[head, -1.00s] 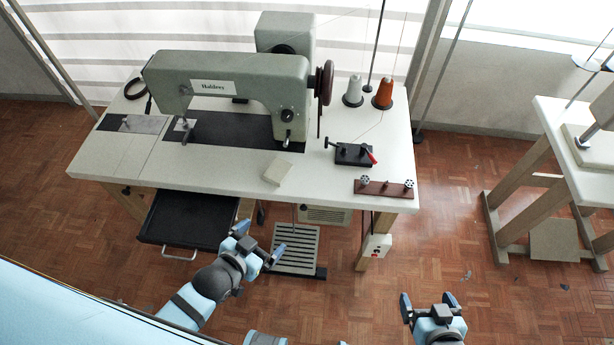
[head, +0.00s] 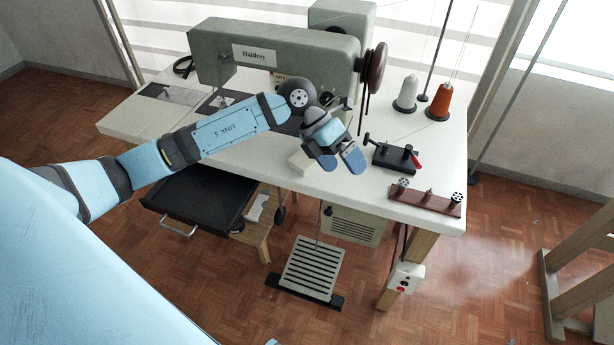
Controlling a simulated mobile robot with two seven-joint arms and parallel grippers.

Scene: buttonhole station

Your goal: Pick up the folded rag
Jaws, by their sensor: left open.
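The folded rag (head: 299,163) is a small pale beige pad lying on the white sewing table (head: 128,128), near its front edge. It is partly hidden behind my left gripper. My left gripper (head: 342,163) is over the table's front part, just right of the rag, with its fingers pointing down and apart. Nothing shows between the fingers. I cannot tell its exact height above the table. My right gripper is out of view.
A grey-green sewing machine (head: 215,55) stands behind my left arm. White (head: 406,92) and orange (head: 438,100) thread cones, a black device with a red tip (head: 395,156) and a brown bobbin rack (head: 425,197) are to the right. An open black drawer (head: 200,200) sticks out below.

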